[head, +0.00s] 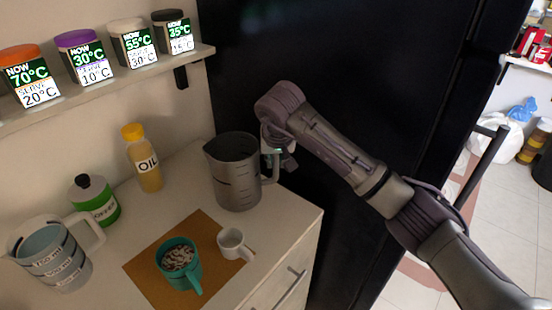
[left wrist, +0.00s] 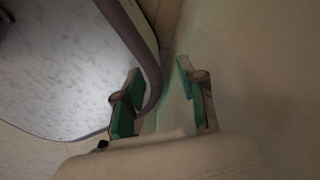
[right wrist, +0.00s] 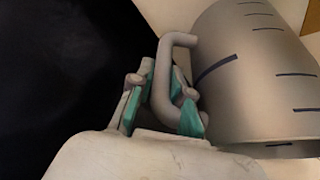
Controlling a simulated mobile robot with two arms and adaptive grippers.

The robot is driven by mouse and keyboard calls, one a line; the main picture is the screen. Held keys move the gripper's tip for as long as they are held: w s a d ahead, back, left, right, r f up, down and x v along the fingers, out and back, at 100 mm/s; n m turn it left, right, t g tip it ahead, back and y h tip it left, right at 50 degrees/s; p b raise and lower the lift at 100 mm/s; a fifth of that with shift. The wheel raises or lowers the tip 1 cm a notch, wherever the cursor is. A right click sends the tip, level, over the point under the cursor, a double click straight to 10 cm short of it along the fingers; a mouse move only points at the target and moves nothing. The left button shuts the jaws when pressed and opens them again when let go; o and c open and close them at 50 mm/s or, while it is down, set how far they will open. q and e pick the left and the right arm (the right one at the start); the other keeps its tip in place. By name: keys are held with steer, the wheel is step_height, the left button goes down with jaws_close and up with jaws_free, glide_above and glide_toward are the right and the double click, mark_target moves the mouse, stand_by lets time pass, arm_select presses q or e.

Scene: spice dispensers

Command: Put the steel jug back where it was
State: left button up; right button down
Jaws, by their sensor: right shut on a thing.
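The steel jug (head: 234,180) is upright at the back right of the counter, near its right edge. I cannot tell whether its base touches the counter. It also shows in the right wrist view (right wrist: 262,95), with dark level marks on its side. My right gripper (right wrist: 163,98) is shut on the jug's handle (right wrist: 160,75). In the head view the right gripper (head: 277,155) is at the jug's right side, partly hidden by its own wrist. My left gripper (left wrist: 160,100) shows only in the left wrist view. Its fingers are apart, with a curved brownish edge passing close by them.
An oil bottle (head: 146,165), a green jar (head: 97,202) and a clear measuring jug (head: 50,258) stand left. A teal mug (head: 178,265) and white cup (head: 232,244) stand on a brown mat (head: 150,265). The shelf (head: 110,82) holds several labelled jars. A black fridge (head: 370,70) is behind.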

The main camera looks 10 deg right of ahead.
steer(key=c, duration=1.1)
jaws_free()
steer(key=shift+r, duration=0.15)
steer(key=b+v, duration=0.1)
steer(key=v, duration=1.1)
